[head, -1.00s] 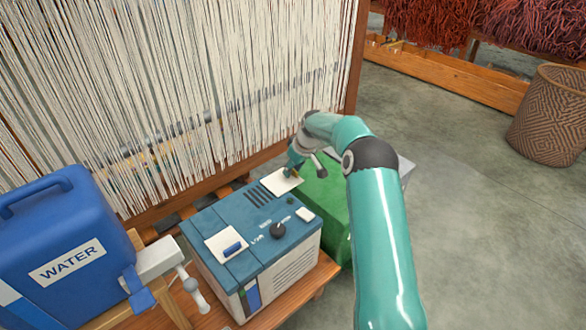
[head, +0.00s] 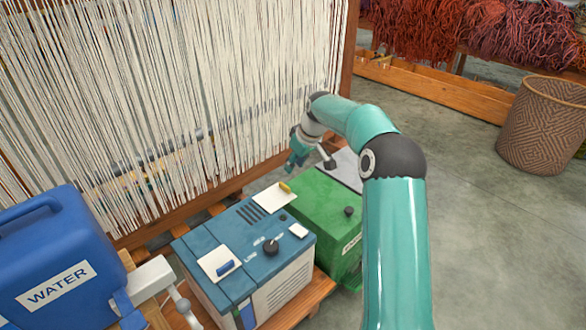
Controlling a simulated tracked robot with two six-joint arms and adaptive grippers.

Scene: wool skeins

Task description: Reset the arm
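My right arm comes in from the lower right, and its teal gripper (head: 294,163) hangs above the back of the green box. The fingers are small and partly turned away, so I cannot tell whether they are open or shut. The gripper is apart from the blue machine (head: 250,260). On the machine's top are a black knob, a white plate with a blue switch (head: 226,267), and a white plate with a yellow switch (head: 285,187). My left gripper is not in view.
The green box (head: 325,215) stands right of the blue machine. A blue water container (head: 50,260) is at the lower left. The loom with hanging threads (head: 170,90) rises behind. A woven basket (head: 545,125) stands at the right. The floor between is clear.

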